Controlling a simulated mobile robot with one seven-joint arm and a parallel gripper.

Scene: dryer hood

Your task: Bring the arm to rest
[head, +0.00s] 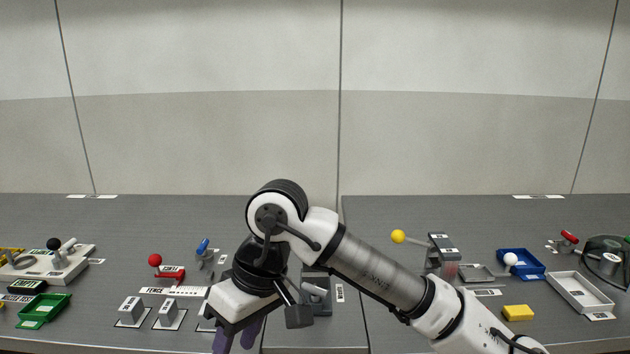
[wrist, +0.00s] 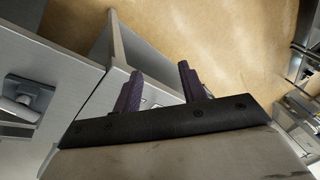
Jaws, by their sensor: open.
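My gripper (head: 237,342) hangs at the lower middle of the head view, its purple fingers pointing down and cut by the bottom edge. In the wrist view my gripper (wrist: 158,92) shows two purple fingers spread apart with nothing between them. It is open and empty. My white and grey arm reaches from the lower right of the head view, bends at a raised elbow and drops to the gripper. The fingers appear in front of the bench's near edge in the head view.
A grey bench (head: 310,225) runs across the head view. Near my arm stand a red-knobbed lever (head: 155,260), grey blocks (head: 131,308) and a yellow-knobbed lever (head: 398,237). A yellow sponge-like block (head: 518,312) lies at right. The wrist view shows grey panels (wrist: 50,70) beside tan floor (wrist: 215,40).

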